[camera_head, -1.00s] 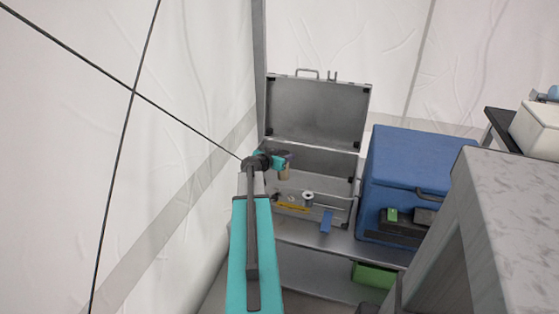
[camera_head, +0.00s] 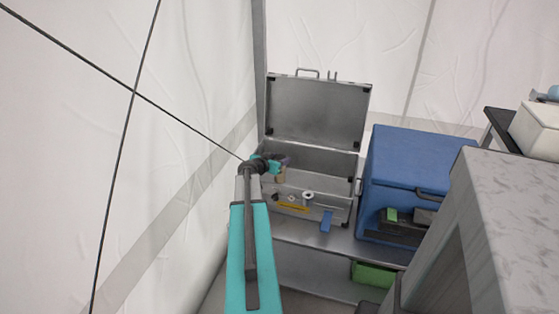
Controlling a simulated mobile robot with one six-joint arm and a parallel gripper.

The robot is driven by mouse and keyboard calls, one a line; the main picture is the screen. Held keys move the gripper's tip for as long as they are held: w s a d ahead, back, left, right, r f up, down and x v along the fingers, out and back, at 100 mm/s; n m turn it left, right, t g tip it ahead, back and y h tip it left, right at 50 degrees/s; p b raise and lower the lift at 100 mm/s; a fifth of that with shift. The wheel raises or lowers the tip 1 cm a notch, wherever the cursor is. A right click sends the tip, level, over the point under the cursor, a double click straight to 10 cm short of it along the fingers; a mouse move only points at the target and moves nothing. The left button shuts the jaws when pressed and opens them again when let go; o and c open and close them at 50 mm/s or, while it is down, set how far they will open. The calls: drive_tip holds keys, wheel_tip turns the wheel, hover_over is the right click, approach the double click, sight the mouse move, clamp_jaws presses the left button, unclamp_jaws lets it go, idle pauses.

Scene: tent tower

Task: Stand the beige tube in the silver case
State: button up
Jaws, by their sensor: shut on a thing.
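The silver case (camera_head: 318,112) stands open on a shelf, its lid raised at the back. My gripper (camera_head: 276,162) is at the left end of the case, over its opening. It is shut on the beige tube (camera_head: 281,174), which hangs roughly upright below the jaws. The tube's lower end is at the case's front wall in the picture, and I cannot tell whether it touches the case. My arm hides part of the case's left side.
A yellow item (camera_head: 293,207), a small white roll (camera_head: 308,196) and a blue block (camera_head: 326,221) are at the case's front. A blue cooler (camera_head: 412,165) stands close on the right. A green box (camera_head: 374,274) is on the lower shelf. Tent wall borders the left.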

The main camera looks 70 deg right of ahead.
drive_tip(key=shift+f, duration=0.2)
drive_tip(key=shift+f+b, duration=0.65)
drive_tip(key=shift+b, duration=0.6)
drive_tip(key=o, duration=1.5)
drive_tip(key=shift+c, duration=0.2)
drive_tip(key=shift+r+p, duration=0.3)
drive_tip(key=shift+p, duration=0.15)
drive_tip(key=shift+r+p, duration=0.45)
drive_tip(key=shift+p, duration=0.4)
drive_tip(key=shift+a, duration=0.35)
drive_tip(key=b+v, duration=0.1)
drive_tip(key=v, duration=1)
drive_tip(key=shift+a, duration=0.15)
